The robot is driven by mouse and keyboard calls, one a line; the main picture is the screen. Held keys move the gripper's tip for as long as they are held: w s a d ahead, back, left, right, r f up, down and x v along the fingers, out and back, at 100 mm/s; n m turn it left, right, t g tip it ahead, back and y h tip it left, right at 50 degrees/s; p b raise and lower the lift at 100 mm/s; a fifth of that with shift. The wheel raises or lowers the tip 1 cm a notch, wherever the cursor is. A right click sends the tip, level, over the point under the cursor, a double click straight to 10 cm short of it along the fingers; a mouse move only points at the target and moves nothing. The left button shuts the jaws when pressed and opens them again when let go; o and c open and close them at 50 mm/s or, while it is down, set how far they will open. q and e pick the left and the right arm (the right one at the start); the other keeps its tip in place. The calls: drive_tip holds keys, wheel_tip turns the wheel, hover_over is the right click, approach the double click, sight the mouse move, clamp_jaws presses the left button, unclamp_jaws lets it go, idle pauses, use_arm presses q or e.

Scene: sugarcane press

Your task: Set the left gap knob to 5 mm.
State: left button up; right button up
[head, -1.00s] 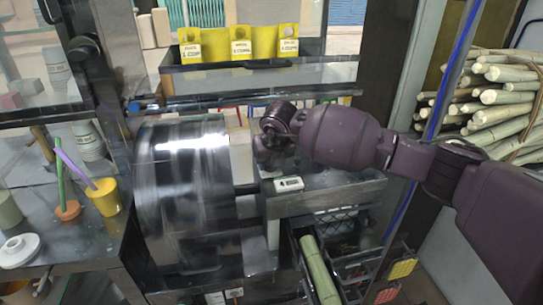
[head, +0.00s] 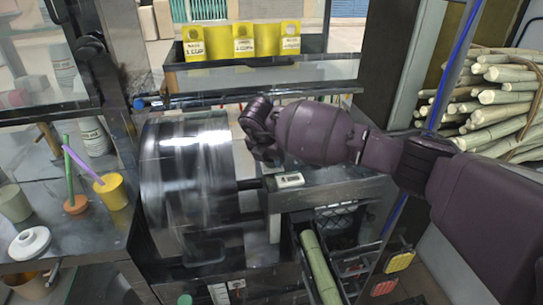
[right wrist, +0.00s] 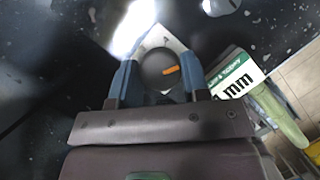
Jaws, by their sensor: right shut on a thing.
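A round dark knob (right wrist: 160,70) with an orange mark sits in front of a pale diamond-shaped plate in the right wrist view. My right gripper (right wrist: 158,82) is shut on the knob, with one blue finger on each side of it. In the head view the right gripper (head: 262,150) reaches the press just right of the shiny metal drum (head: 185,165), and its hand hides the knob. A small white gauge (head: 289,180) lies just below the hand. My left gripper is not in view.
A side table with a yellow cup (head: 111,191) and a white lidded dish (head: 29,243) stands at left. Yellow holders (head: 243,41) stand on the rear shelf. Cane stalks (head: 500,95) are stacked at right. A dark crate (head: 340,235) sits below the press.

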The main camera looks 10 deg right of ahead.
drive_tip(key=shift+m, duration=0.4)
drive_tip(key=o, duration=0.9)
drive_tip(key=shift+a+r, duration=0.1)
drive_tip(key=shift+r, duration=0.2)
drive_tip(key=v, duration=1)
drive_tip(key=shift+a, duration=0.1)
